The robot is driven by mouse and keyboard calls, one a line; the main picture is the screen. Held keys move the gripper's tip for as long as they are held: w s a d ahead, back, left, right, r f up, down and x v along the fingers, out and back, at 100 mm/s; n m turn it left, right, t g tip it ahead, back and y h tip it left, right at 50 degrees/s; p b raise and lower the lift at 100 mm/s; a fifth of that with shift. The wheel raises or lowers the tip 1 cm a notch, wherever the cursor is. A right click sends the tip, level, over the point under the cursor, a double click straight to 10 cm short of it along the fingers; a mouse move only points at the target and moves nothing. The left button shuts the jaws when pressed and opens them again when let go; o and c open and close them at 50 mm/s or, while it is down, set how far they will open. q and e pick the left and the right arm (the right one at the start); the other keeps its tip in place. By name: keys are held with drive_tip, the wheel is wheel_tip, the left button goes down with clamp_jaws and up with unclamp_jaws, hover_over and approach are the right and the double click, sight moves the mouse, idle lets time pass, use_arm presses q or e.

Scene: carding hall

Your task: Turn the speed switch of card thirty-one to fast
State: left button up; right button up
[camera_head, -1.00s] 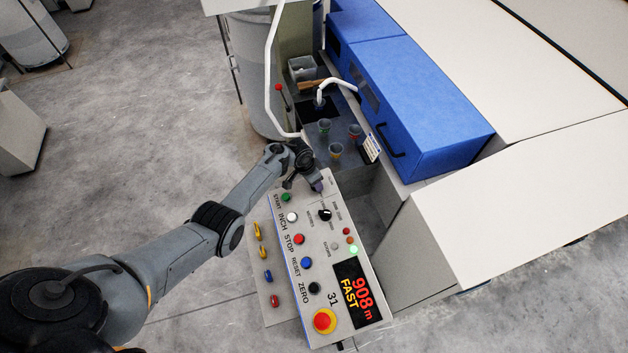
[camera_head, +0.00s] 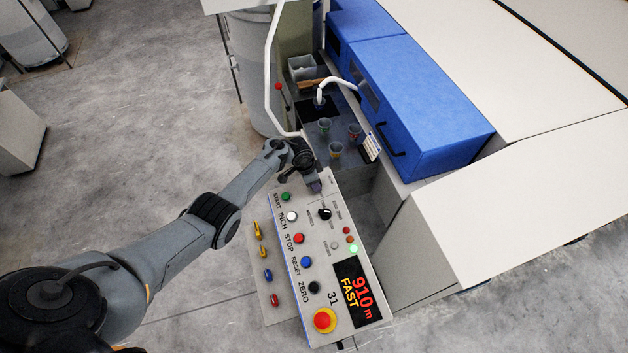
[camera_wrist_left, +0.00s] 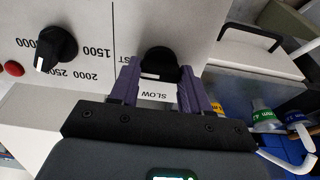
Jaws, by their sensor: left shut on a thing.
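The control panel of card thirty-one (camera_head: 320,255) stands in the middle of the head view, marked 31. Its display (camera_head: 358,293) reads 910 m and FAST. My left gripper (camera_head: 314,186) is at the panel's far end. In the left wrist view its purple fingers (camera_wrist_left: 158,74) are shut on the black speed switch knob (camera_wrist_left: 160,62), one on each side. SLOW shows below the knob, and the end of the word FAST shows beside the left finger. The knob is largely hidden in the head view. My right gripper is not in view.
A second black knob (camera_wrist_left: 57,47) with a number scale sits beside the speed switch. Coloured push buttons and a red emergency stop (camera_head: 324,321) lie nearer on the panel. A blue cover (camera_head: 420,100) and small cups (camera_head: 335,150) are beyond.

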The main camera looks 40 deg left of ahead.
use_arm(q)
drive_tip(key=o, duration=1.1)
drive_tip(key=shift+c, duration=0.2)
drive_tip(key=shift+r, duration=0.1)
drive_tip(key=p+v, duration=0.4)
drive_tip(key=v, duration=0.6)
drive_tip(key=shift+r, duration=0.35)
drive_tip(key=shift+s, duration=0.1)
